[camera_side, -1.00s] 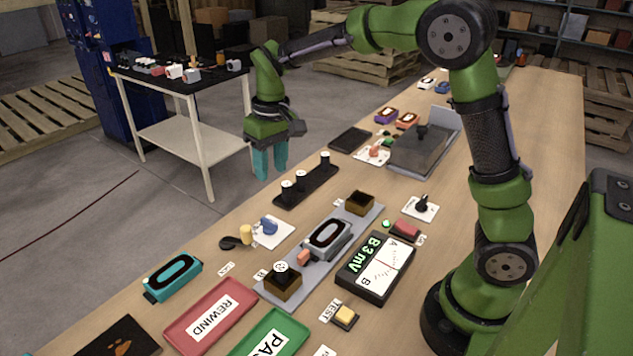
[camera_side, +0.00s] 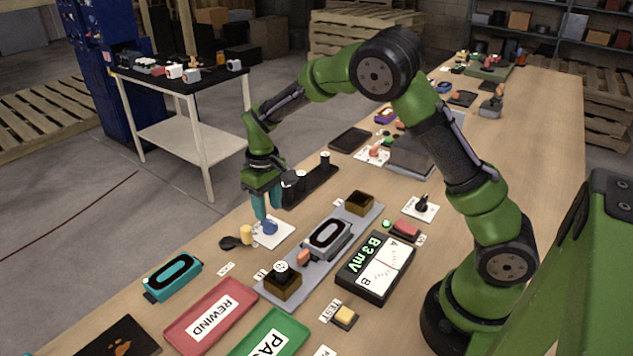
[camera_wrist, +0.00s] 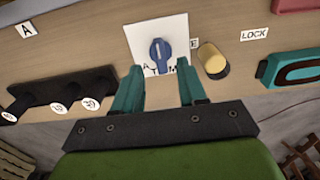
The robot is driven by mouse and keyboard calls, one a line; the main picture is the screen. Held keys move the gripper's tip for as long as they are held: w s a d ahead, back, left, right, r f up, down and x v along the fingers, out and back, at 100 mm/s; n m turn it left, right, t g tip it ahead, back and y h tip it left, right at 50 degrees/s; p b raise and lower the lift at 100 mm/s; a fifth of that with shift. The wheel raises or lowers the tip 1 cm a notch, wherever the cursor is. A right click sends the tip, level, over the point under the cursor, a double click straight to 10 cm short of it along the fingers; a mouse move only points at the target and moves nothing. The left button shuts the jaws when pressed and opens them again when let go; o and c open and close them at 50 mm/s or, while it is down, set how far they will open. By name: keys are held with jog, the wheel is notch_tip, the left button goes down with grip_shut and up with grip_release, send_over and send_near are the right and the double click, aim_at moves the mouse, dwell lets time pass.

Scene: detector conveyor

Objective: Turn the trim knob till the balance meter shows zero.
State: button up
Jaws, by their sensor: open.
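The trim knob (camera_side: 269,226) is a blue knob on a white plate (camera_side: 285,236) on the bench. In the wrist view the knob (camera_wrist: 160,55) shows a pale pointer mark, and lettering on its plate is partly hidden by my fingers. My gripper (camera_side: 268,208) is open, with teal fingers just above the knob. In the wrist view the fingers (camera_wrist: 157,82) are spread, with the knob beyond their tips and apart from them. The balance meter (camera_side: 375,268) is a black box with a green readout of "B 3 mV" and a white dial marked A and B.
A yellow-capped cylinder (camera_side: 247,234) and a dark piece stand close left of the knob. A grey rail (camera_side: 300,268) carrying a grey detector (camera_side: 327,238) and dark blocks lies to the right. A black rack (camera_side: 318,185) with upright posts stands behind.

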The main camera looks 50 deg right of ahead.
aim_at(269, 221)
jog(key=shift+f, duration=1.95)
grip_shut()
